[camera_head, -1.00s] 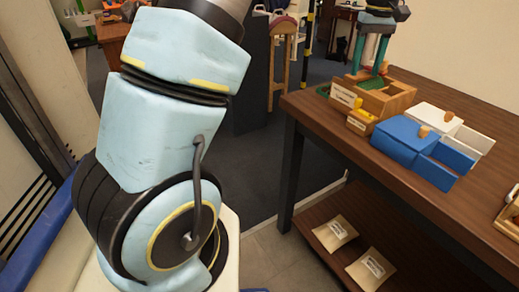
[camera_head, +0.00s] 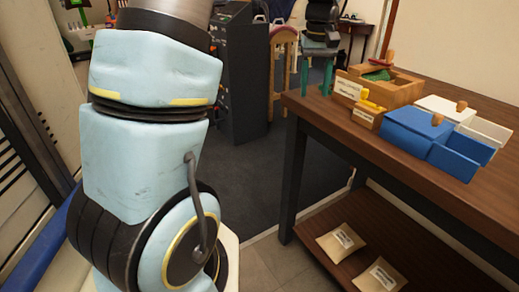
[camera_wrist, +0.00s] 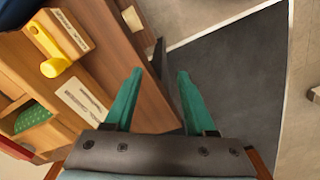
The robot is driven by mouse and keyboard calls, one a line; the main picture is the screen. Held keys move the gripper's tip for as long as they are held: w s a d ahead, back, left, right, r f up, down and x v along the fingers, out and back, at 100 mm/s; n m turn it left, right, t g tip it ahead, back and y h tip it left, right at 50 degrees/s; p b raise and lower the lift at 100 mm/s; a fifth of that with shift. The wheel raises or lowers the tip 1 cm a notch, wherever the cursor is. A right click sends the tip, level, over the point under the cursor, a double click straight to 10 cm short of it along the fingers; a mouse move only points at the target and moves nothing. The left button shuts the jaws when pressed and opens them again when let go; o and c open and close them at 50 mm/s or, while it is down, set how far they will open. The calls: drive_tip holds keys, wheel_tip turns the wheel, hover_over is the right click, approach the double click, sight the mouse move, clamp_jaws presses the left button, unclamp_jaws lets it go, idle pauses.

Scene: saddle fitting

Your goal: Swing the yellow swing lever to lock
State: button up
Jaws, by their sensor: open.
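The yellow swing lever (camera_head: 371,105) sits on a small labelled wooden block (camera_head: 367,119) at the table's left edge. In the wrist view the lever (camera_wrist: 56,63) is at the upper left, with a rounded knob end, on its block (camera_wrist: 72,28). My gripper (camera_head: 318,92) has green fingers, is open and empty, and hangs beyond the table's far left edge, left of the lever. In the wrist view the fingertips (camera_wrist: 159,73) point past the table edge towards the floor, with the lever off to their left.
A larger wooden fixture (camera_head: 408,92) with a green inside and a red piece (camera_head: 383,66) stands behind the block. A blue box (camera_head: 407,132) and a white box (camera_head: 490,128) stand to the right. Packets (camera_head: 340,241) lie on the lower shelf.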

drive_tip(key=s+a+f+b, duration=0.3)
drive_tip(key=a+f+b, duration=0.6)
drive_tip(key=a+f, duration=0.5)
drive_tip(key=shift+s+a+t, duration=0.25)
drive_tip(key=shift+s+t, duration=0.05)
drive_tip(key=shift+s, duration=0.1)
drive_tip(key=shift+f, duration=0.1)
drive_tip(key=s+a+f, duration=0.4)
drive_tip(key=s+a, duration=0.4)
drive_tip(key=a, duration=0.2)
wheel_tip(320, 180, up, 17)
drive_tip(key=p, duration=1.6)
drive_tip(key=shift+s+f+m+t, duration=0.2)
drive_tip(key=shift+m+t, duration=0.1)
drive_tip(key=shift+m, duration=0.1)
